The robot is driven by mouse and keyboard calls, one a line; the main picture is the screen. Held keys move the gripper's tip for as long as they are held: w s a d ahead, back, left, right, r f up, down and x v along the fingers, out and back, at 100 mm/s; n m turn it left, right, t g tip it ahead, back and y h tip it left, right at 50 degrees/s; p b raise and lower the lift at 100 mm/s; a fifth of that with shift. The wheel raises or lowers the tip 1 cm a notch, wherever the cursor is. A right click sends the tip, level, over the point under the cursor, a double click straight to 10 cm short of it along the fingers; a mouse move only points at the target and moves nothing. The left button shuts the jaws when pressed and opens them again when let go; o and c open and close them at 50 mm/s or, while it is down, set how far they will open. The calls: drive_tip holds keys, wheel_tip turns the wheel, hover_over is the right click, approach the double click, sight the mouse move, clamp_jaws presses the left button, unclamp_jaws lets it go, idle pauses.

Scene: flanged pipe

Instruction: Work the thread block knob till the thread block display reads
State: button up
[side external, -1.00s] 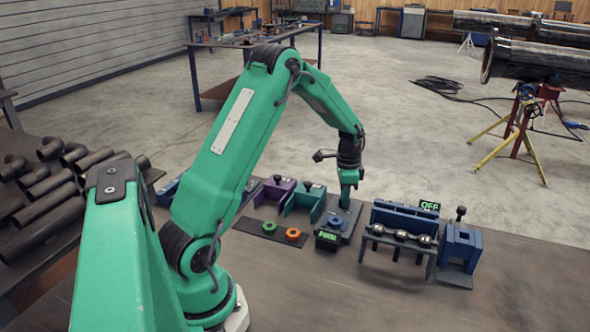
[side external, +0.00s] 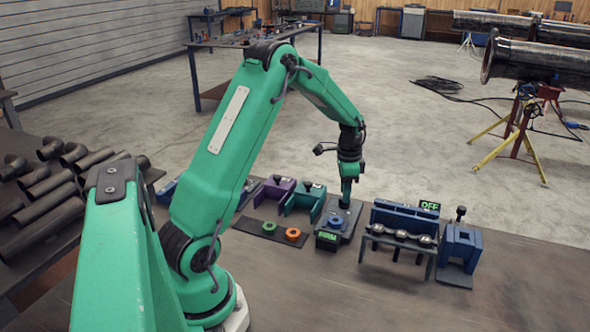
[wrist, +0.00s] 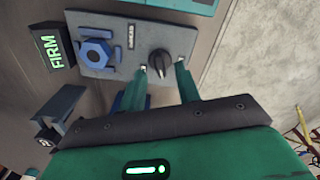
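The thread block is a grey plate (wrist: 105,32) with a blue hex nut (wrist: 97,53) and a dark round knob (wrist: 161,62) on it. Its small black display (wrist: 53,52) reads FIRM in green; it also shows in the side external view (side external: 327,237). My gripper (wrist: 161,69) is open, with its two green fingers apart and the knob showing between and just beyond the tips. I cannot tell whether a finger touches the knob. In the side external view my gripper (side external: 345,204) points down at the plate, and the knob is hidden there.
To the right stand a blue fixture (side external: 402,218) with a display (side external: 429,205) reading OFF and a blue block (side external: 461,246). To the left are teal (side external: 305,199) and purple (side external: 274,190) brackets, with green (side external: 269,227) and orange (side external: 293,234) rings. The front bench is clear.

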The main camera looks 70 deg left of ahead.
sight(345, 206)
drive_tip(key=shift+r, duration=2.9)
drive_tip(key=s+d+r+n+t, duration=0.25)
drive_tip(key=s+d+r, duration=0.55)
drive_tip(key=d+r, duration=0.45)
drive_tip(key=s+d+n+t, duration=0.1)
drive_tip(key=s+d, duration=0.3)
drive_tip(key=s, duration=0.3)
drive_tip(key=s+d+r+n+t, duration=0.1)
drive_tip(key=s+d+t, duration=0.1)
drive_tip(key=s+d, duration=0.3)
drive_tip(key=shift+s, duration=0.9)
